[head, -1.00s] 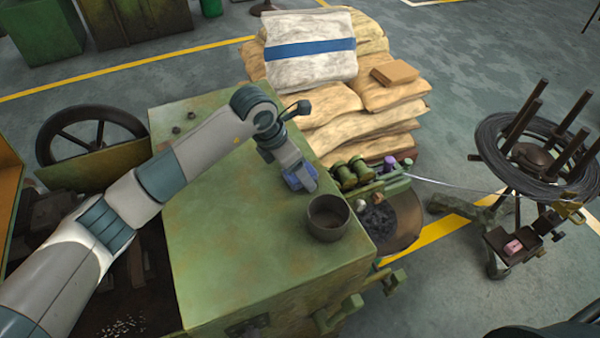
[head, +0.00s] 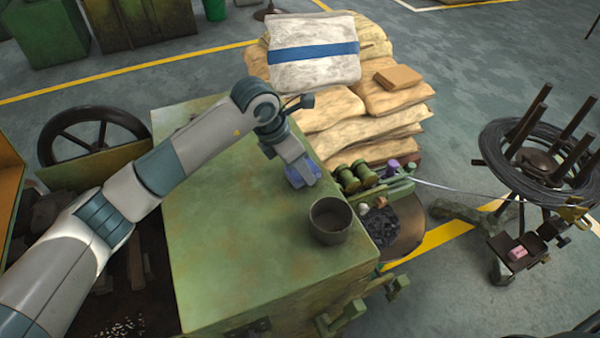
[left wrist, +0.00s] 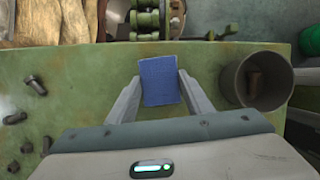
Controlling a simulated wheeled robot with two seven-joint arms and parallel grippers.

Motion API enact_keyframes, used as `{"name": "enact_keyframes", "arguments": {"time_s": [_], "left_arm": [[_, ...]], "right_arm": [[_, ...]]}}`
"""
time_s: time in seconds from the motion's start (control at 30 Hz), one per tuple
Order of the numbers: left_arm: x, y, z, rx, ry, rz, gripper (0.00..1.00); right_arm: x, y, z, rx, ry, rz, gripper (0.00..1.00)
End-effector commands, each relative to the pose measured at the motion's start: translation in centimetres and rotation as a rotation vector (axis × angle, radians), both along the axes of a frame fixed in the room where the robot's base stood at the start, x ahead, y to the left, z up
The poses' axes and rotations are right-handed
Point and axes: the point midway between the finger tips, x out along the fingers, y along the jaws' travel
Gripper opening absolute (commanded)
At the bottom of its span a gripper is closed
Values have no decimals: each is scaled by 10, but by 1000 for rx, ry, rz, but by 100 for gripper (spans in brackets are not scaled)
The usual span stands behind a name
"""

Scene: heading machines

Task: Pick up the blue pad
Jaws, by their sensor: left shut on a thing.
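The blue pad (left wrist: 160,80) is a small flat blue block. In the left wrist view it sits between the two fingers of my left gripper (left wrist: 159,92), which are shut on it. In the head view the pad (head: 302,175) shows at the tip of my left gripper (head: 301,172), over the green machine top (head: 230,240). I cannot tell whether the pad touches the surface. My right gripper is not in view.
A dark cup (head: 330,221) stands on the machine top, close to the right of the pad; it also shows in the left wrist view (left wrist: 256,80). Several loose bolts (left wrist: 35,84) lie to the left. Stacked sacks (head: 350,110) stand behind. A wire coil (head: 540,160) is at right.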

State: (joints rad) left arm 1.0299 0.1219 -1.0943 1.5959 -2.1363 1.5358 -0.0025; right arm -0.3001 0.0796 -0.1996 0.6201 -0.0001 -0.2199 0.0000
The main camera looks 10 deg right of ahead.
Motion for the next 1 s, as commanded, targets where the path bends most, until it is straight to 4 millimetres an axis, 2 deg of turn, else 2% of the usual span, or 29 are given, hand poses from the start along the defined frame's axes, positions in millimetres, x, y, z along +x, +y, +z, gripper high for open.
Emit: {"name": "enact_keyframes", "arguments": {"time_s": [0.03,0.17,0.5,0.7,1.0], "left_arm": [[1,0,3,0,-5,0,24],[-2,-3,21,-2,-5,-4,24],[-56,-45,60,-2,-4,-5,24],[-79,-63,80,0,-2,-2,24],[-92,-73,91,0,1,0,24]], "right_arm": [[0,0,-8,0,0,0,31],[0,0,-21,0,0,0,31],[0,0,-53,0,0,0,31],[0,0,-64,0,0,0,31],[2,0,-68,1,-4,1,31]]}}
